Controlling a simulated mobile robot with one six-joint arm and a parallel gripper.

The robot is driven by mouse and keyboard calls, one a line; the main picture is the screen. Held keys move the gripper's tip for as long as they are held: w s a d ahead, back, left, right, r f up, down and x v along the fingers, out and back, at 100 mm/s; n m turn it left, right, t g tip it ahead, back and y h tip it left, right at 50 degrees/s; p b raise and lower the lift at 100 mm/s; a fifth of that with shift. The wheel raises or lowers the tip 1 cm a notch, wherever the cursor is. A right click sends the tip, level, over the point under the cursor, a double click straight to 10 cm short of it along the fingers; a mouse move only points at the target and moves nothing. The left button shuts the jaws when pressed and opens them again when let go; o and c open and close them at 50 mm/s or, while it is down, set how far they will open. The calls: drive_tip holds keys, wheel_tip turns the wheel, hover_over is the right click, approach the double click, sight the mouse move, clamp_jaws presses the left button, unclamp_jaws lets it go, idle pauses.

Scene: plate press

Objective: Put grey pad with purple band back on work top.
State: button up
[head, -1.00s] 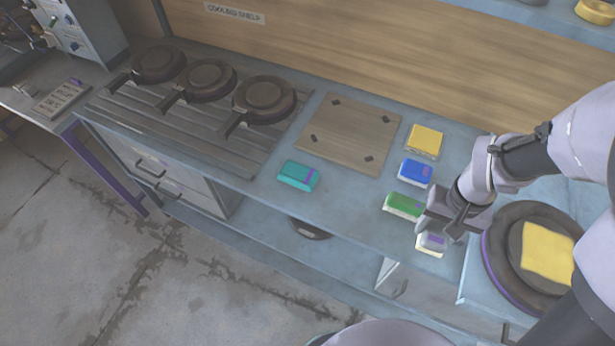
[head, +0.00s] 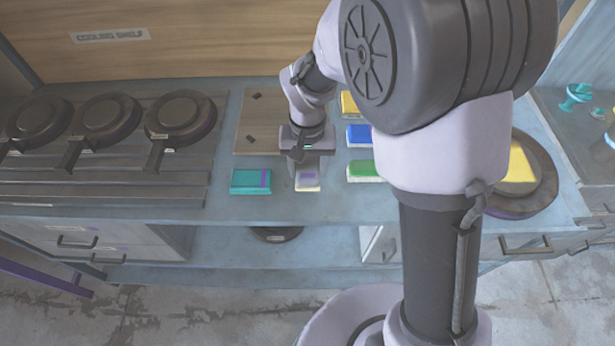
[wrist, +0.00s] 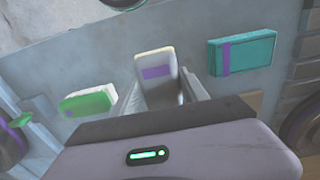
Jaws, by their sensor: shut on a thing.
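The grey pad with the purple band (head: 308,182) is between the fingers of my gripper (head: 307,172), above or on the blue-grey work top (head: 330,208). It stands in the gap between the teal pad and the green pad, touching neither. The wrist view shows the grey pad (wrist: 155,67) with its purple band, held between the two fingers of my gripper (wrist: 158,95), which is shut on it. I cannot tell whether its underside touches the work top.
The teal pad with a purple band (head: 250,181) lies left; green (head: 363,170), blue (head: 359,134) and yellow (head: 349,103) pads lie right. A wooden board (head: 258,118) is behind. Dark round presses (head: 180,115) stand at left. My arm hides part of the right side.

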sight(308, 177)
drive_tip(key=shift+f+b, duration=0.65)
drive_tip(key=shift+f, duration=0.9)
drive_tip(key=shift+f, duration=0.25)
drive_tip(key=o, duration=1.3)
drive_tip(key=shift+r, duration=0.1)
